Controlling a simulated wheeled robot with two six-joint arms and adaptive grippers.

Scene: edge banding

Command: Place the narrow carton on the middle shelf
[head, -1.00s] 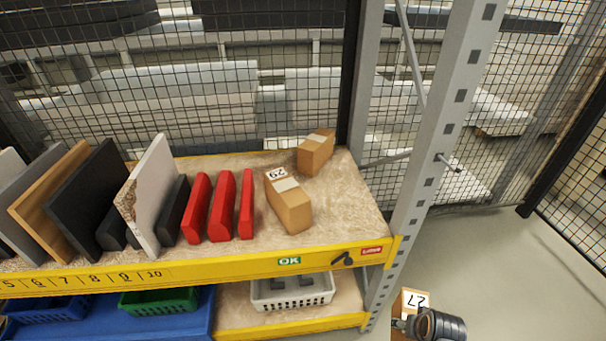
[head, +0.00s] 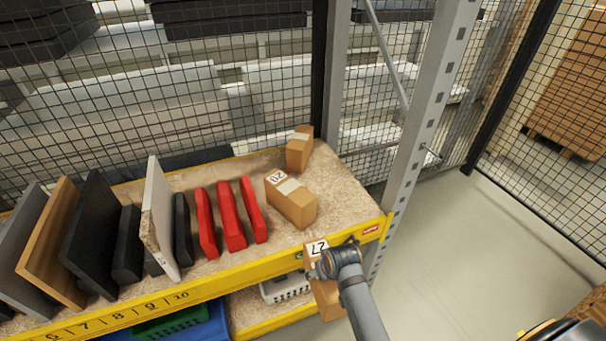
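A narrow carton (head: 328,302) with a white label reading 27 is at the front of the yellow-edged shelf (head: 330,191), near its right end. My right gripper (head: 322,266) is at the carton's upper part. Its fingers are mostly hidden, but the carton has moved along with it, so it appears shut on the carton. The carton is upright, overlapping the yellow front beam in the picture; I cannot tell whether it touches the beam. My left gripper is not in view.
A carton labelled 29 (head: 293,205) and a smaller carton (head: 299,149) stand on the shelf. Red blocks (head: 231,219) and upright panels (head: 88,232) fill its left part. A grey upright post (head: 425,110) bounds the right end. Bare board shows right of the cartons.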

